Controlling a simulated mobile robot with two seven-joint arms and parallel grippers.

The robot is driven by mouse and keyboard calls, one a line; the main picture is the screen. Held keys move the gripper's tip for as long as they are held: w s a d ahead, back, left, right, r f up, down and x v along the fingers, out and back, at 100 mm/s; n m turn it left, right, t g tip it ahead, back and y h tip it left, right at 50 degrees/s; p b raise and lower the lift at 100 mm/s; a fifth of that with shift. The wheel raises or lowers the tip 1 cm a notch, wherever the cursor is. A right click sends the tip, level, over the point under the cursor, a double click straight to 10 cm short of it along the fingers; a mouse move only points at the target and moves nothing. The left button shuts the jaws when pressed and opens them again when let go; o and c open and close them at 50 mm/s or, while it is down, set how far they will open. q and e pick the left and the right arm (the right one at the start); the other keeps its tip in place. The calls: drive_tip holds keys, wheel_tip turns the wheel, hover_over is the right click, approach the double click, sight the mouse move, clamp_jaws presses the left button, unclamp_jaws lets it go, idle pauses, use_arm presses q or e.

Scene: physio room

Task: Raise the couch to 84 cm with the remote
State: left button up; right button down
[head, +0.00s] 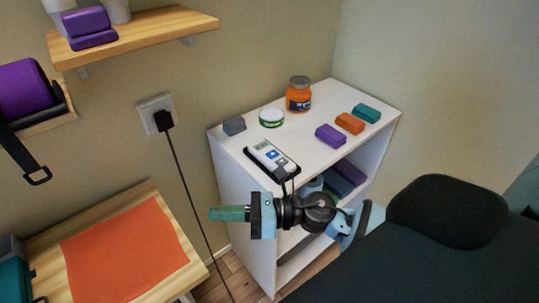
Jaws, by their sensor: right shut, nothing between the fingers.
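The remote (272,156), with a pale face, blue buttons and a dark surround, lies on the top of the white shelf unit (245,146), near its front left edge. A dark cord seems to run down from it behind my right gripper. My right gripper (229,213) is shut and empty, its teal fingers pointing left. In the picture it is below and left of the remote, apart from it. The dark couch (420,265) with its rounded headrest (449,209) fills the lower right. My left gripper is out of view.
An orange jar (299,94), a round white-green tub (271,118) and several small blocks, one purple (330,135), stand on the shelf unit. A wooden table with an orange mat (125,253) is at lower left. A black plug (163,120) and cord hang from the wall.

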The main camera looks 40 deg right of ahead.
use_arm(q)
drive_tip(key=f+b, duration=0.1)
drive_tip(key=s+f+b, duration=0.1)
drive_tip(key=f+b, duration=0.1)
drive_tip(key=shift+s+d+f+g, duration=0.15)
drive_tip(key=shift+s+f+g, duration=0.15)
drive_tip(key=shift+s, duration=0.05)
use_arm(e)
drive_tip(key=w+d+r+n+h, duration=0.4)
drive_tip(key=w+d+n+h, duration=0.2)
drive_tip(key=d+n, duration=0.4)
drive_tip(key=w+d+r+n+h, duration=0.4)
drive_tip(key=w+d+n+h, duration=0.2)
drive_tip(key=d+n, duration=0.5)
drive_tip(key=shift+d+n+g+h, duration=0.35)
drive_tip(key=shift+n+h, duration=0.45)
drive_tip(key=shift+h, duration=0.3)
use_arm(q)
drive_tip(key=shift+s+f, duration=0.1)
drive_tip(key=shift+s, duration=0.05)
